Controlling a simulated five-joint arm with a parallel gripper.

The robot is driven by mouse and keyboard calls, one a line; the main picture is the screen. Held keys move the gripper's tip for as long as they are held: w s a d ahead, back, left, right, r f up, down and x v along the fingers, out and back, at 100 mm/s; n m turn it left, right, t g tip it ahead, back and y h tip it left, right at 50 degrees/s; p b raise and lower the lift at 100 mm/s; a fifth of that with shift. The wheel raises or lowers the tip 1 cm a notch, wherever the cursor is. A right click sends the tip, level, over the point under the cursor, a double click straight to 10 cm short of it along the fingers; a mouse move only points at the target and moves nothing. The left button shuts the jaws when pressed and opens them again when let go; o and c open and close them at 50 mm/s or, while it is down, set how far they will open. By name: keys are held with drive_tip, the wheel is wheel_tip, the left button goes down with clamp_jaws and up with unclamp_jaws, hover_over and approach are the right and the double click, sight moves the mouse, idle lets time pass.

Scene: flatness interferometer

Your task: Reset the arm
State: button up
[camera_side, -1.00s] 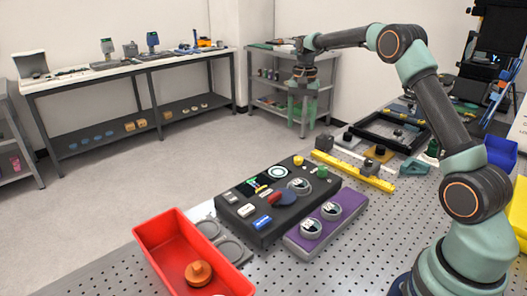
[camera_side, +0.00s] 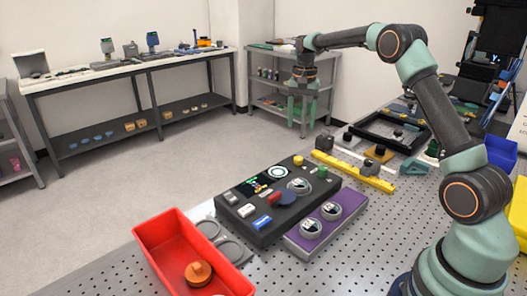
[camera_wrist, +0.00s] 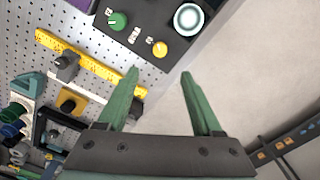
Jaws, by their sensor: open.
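My gripper (camera_side: 303,106) is raised above the work surface, pointing down, with nothing held. Its two green fingers stand apart in the wrist view (camera_wrist: 160,88), with bare floor and the edge of the perforated table beyond them. In the side view my arm arches up from its base at the lower right and reaches left. The black control box (camera_side: 258,222) lies below and in front of the gripper, with a lit round display, a green knob and a yellow button. It also shows at the top of the wrist view (camera_wrist: 148,22).
A red bin (camera_side: 165,248) holding an orange knobbed part (camera_side: 198,273) stands at the front. A purple block (camera_side: 299,245) with round dials sits beside the control box. A yellow rail (camera_side: 352,171) and a black frame (camera_side: 372,143) lie farther back. Air around the gripper is clear.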

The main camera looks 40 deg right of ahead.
drive_tip(key=s+a+r+n+t, duration=0.4)
drive_tip(key=s+a+r+n, duration=0.4)
drive_tip(key=s+a+r, duration=0.5)
drive_tip(key=s+a+f+n+t, duration=0.1)
drive_tip(key=s+a+f+n, duration=0.3)
drive_tip(key=s, duration=0.4)
drive_tip(key=shift+s+a+f+t, duration=0.25)
drive_tip(key=shift+a+f+t, duration=0.05)
drive_tip(key=shift+a+f, duration=0.45)
